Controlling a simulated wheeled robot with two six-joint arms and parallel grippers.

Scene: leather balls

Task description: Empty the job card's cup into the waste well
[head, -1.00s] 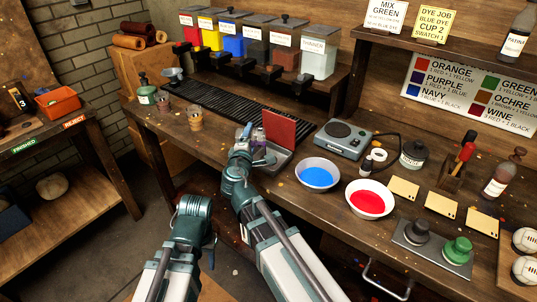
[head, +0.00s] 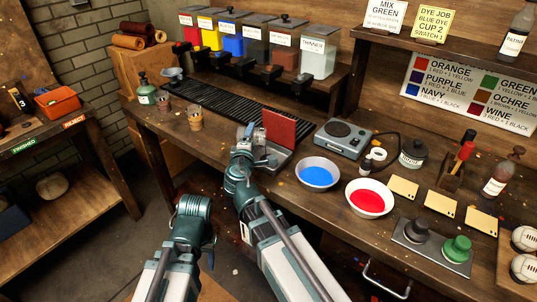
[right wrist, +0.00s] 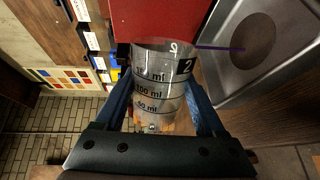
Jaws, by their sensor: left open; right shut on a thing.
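My right gripper (head: 255,140) is shut on a clear cup (right wrist: 158,100) marked "2" with millilitre lines. In the right wrist view the cup is tipped, its rim towards the metal waste well (right wrist: 225,88). A thin purple streak runs from the rim over the well's dark round opening (right wrist: 252,42). The cup looks mostly clear inside. In the head view the well (head: 283,160) has a red upright panel behind it, and the gripper mostly hides the cup. The job card (head: 436,24) reads blue dye, cup 2, swatch 1. My left gripper (head: 210,238) is open, low before the bench, its fingers barely visible.
A blue bowl (head: 318,173) and a red bowl (head: 369,198) stand right of the well. A hotplate (head: 343,137) is behind them. Two cups (head: 195,120) stand at the bench's left, beside a dark slatted rack (head: 235,108).

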